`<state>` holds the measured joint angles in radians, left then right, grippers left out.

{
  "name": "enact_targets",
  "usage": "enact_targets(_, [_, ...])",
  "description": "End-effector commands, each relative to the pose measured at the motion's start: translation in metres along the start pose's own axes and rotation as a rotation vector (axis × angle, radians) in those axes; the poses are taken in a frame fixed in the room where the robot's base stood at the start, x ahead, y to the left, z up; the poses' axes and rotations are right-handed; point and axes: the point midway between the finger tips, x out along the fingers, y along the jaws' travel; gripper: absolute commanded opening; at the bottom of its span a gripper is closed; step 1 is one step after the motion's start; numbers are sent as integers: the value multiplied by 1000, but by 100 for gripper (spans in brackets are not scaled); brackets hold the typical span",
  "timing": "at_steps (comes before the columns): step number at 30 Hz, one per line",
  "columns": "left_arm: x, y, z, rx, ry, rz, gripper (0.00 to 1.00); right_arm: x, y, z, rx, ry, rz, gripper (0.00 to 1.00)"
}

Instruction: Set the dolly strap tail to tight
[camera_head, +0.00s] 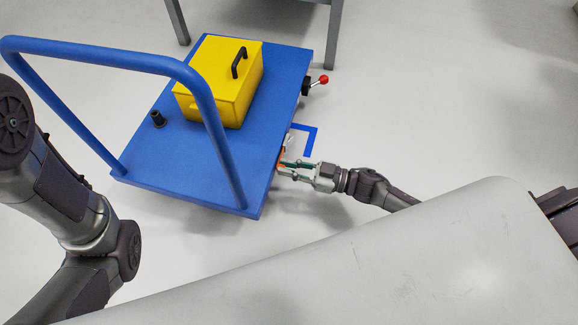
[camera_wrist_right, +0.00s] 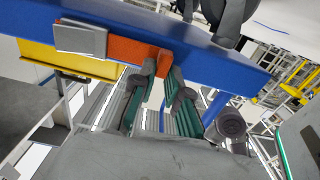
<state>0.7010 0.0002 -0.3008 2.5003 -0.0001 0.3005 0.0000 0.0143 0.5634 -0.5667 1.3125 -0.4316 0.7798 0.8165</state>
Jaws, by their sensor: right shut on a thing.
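The blue dolly (camera_head: 170,160) stands on the floor with its deck tilted across the head view. An orange strap tail (camera_wrist_right: 132,50) runs along the dolly's blue side (camera_wrist_right: 215,58) from a grey buckle (camera_wrist_right: 80,39) in the right wrist view. My right gripper (camera_head: 284,168) is at the dolly's right edge. In the right wrist view its green-padded fingers (camera_wrist_right: 163,72) are shut on the end of the orange strap tail. Only a little orange shows in the head view. My left gripper is out of view; only its arm shows.
A yellow box (camera_head: 215,85) with a black handle sits on the deck. The dolly's blue push handle (camera_head: 215,130) arches over the near side. A red-knobbed lever (camera_head: 322,80) sticks out at the right edge. A pale tabletop (camera_head: 420,255) fills the lower right.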

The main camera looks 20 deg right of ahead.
Motion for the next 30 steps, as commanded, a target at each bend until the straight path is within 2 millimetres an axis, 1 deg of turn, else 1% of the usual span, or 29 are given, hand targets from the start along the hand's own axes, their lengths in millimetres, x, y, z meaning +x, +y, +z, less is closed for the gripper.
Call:
enact_targets(5, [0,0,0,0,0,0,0,0,0,0,0,0,0,0])
enact_targets(7, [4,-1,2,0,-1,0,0,0,-4,-2,2,0,0,0])
enact_targets(8, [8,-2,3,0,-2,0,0,0,-7,-3,3,0,-1,0])
enact_targets(12, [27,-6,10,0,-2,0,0,0,-32,-6,6,-2,-2,0])
enact_targets(15, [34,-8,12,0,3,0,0,0,-48,-4,6,0,-2,0])
enact_targets(19, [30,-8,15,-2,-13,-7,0,0,-56,-1,1,0,-2,0])
enact_targets(22, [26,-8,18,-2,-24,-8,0,0,-57,0,0,1,-5,0])
enact_targets(26, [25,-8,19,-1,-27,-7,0,0,-58,0,1,2,-7,0])
enact_targets(27, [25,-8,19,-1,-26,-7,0,0,-58,1,1,2,-8,18])
enact_targets(29, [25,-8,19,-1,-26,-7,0,0,-58,1,2,2,-7,28])
enact_targets(30, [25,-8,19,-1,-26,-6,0,0,-58,1,2,2,-7,34])
